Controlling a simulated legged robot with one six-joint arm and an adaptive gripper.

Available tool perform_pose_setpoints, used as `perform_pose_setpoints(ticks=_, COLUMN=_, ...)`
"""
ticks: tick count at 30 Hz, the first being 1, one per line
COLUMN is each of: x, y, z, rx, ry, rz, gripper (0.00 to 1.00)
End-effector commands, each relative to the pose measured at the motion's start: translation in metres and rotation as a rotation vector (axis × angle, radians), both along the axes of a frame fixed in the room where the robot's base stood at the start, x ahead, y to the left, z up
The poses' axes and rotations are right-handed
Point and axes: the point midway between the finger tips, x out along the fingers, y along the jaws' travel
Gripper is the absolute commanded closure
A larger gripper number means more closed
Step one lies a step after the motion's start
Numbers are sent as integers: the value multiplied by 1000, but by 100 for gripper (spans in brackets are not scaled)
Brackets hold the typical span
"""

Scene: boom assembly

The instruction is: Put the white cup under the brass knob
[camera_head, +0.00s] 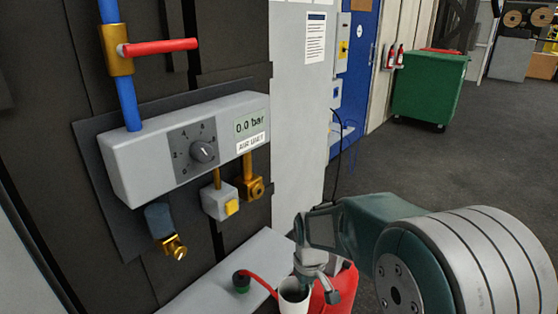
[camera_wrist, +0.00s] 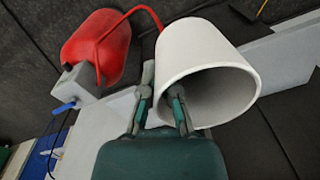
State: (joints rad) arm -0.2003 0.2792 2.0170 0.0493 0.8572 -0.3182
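The white cup (camera_head: 292,296) is low in the head view, upright by the grey shelf and partly cut off by the frame edge. It is large in the wrist view (camera_wrist: 205,48), with its mouth facing the camera. My gripper (camera_wrist: 161,96) is at the rim, one finger outside the wall and the other inside the mouth. The fingers are apart, with a visible gap between them. In the head view my gripper (camera_head: 305,272) points down into the cup. A brass knob (camera_head: 175,247) hangs below the wall unit at left. A second brass fitting (camera_head: 254,188) is right of it.
The grey AIR UNIT box (camera_head: 185,140) with a dial and a 0.0 bar display is on the wall. A red container (camera_wrist: 97,48) with a red hose is close beside the cup. A green-black cap (camera_head: 241,281) is on the shelf (camera_head: 215,285). Open floor lies at right.

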Motion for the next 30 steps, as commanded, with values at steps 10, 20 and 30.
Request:
perform_pose_setpoints(ticks=10, x=44, y=-41, z=-55, rx=-1, ry=5, rz=-232, gripper=100)
perform_pose_setpoints(ticks=20, x=78, y=-89, z=-116, rx=-1, ry=1, rz=-471, gripper=100)
perform_pose_setpoints(ticks=30, x=80, y=-92, z=-120, rx=-1, ry=-1, rz=-487, gripper=100)
